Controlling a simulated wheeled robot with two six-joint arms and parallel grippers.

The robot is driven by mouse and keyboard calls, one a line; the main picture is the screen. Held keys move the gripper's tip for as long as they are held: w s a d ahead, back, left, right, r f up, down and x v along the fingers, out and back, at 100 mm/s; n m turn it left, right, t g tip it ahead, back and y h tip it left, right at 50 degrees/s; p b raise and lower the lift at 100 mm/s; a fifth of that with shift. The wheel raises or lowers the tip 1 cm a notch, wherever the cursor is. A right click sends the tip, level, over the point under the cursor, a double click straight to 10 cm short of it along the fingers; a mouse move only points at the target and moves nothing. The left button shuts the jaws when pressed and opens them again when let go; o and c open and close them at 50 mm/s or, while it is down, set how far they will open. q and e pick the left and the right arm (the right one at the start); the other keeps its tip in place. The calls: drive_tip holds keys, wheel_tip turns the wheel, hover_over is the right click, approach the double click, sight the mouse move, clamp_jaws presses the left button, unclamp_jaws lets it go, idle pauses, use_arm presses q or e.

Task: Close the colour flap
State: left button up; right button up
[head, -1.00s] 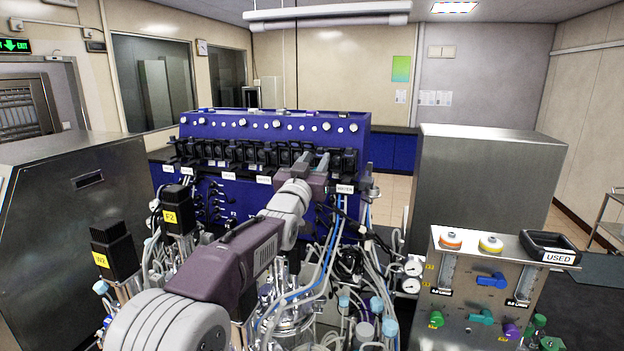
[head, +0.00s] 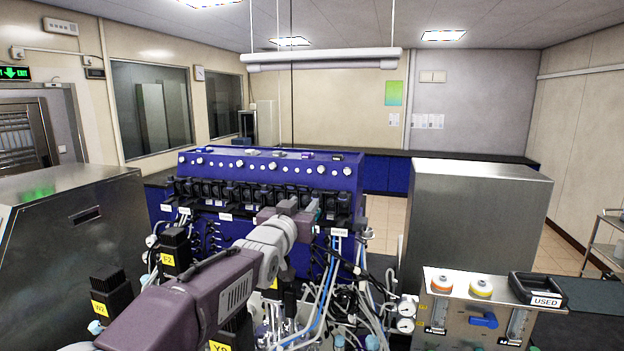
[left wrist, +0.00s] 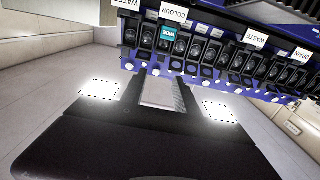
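The blue pump unit (head: 270,170) carries a row of black flaps (head: 235,192). In the left wrist view the row runs across the top, seen upside down, with a white COLOUR label (left wrist: 174,12). Close to that label, a teal part (left wrist: 167,33) shows among the black pump heads; I cannot tell clearly how its flap stands. My left gripper (head: 292,206) is in front of the right part of the row and hides some of it. In the wrist view its two fingers (left wrist: 160,92) are apart with nothing between them. My right gripper is not in view.
Tubes and cables (head: 322,300) hang below the unit. Black motors with yellow tags (head: 172,252) stand at the left. A steel cabinet (head: 470,215) and a panel with a black USED tray (head: 536,290) are at the right.

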sight(315, 194)
use_arm(q)
drive_tip(key=w+p, duration=0.2)
drive_tip(key=w, duration=0.1)
drive_tip(key=w+d+p, duration=0.1)
drive_tip(key=w+p, duration=0.1)
drive_tip(key=w, duration=0.1)
drive_tip(key=w+p, duration=0.3)
drive_tip(key=shift+d+f, duration=0.1)
drive_tip(key=shift+d, duration=0.3)
drive_tip(key=shift+f, duration=0.15)
